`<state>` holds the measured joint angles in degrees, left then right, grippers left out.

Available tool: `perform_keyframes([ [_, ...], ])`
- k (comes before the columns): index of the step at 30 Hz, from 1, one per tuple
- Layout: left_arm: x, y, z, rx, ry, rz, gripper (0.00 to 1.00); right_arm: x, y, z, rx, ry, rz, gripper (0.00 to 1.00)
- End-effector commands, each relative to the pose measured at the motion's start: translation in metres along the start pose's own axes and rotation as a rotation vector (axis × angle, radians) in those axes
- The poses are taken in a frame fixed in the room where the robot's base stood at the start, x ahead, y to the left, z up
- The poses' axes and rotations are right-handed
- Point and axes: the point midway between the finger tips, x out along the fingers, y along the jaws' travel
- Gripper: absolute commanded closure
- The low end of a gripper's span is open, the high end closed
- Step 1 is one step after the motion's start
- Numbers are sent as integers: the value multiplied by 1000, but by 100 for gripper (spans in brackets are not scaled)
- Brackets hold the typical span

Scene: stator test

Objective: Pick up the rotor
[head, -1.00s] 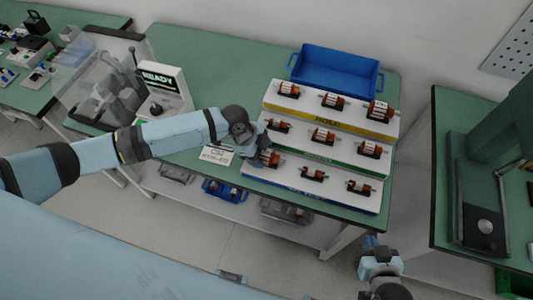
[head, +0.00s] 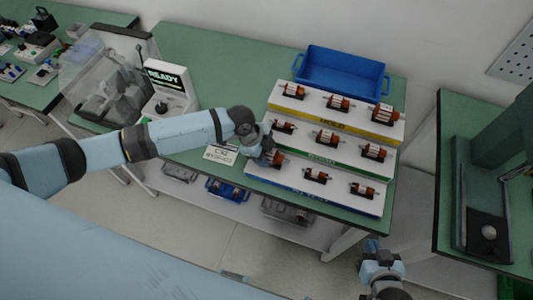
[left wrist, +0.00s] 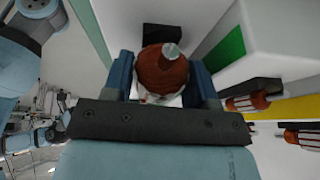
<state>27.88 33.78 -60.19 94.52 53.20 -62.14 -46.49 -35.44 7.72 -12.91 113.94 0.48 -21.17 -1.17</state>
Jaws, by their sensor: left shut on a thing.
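The rotor (head: 276,160) with a red-brown winding is at the left end of the lowest white tier of a stepped rack. My left gripper (head: 266,157) is at it and partly hides it in the head view. In the left wrist view the rotor (left wrist: 162,72) sits between the two blue fingers, its shaft end towards the camera, and the gripper (left wrist: 163,85) is shut on it. Whether it is clear of its black holder cannot be told. My right gripper (head: 373,246) is off the table's front edge, away from the rotors; its finger gap is unclear.
Several other rotors in black holders stand on the rack (head: 338,116), close to the right of my left gripper. A blue bin (head: 342,73) is behind the rack. A display box reading READY (head: 167,88) stands left. The green table (head: 215,60) is clear at the back.

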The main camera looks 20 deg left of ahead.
Motion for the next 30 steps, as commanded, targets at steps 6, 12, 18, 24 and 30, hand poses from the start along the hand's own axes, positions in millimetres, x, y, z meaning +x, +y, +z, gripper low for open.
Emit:
perform_keyframes([
  [6, -31, -5, -13, 4, 2, -6, 93, 2, 0, 3, 1, -1, -1, 100],
  [12, -80, -10, -33, 6, 2, -8, 93, 5, -2, 8, 2, -2, -4, 100],
  [18, -129, -15, -53, 5, 2, -7, 93, 7, -4, 11, 2, -3, -8, 100],
  [24, -162, -18, -68, 3, 2, -5, 93, 9, -4, 11, 1, 0, -10, 100],
  [30, -176, -19, -74, 2, 2, -3, 93, 9, -4, 11, 0, 1, -10, 100],
])
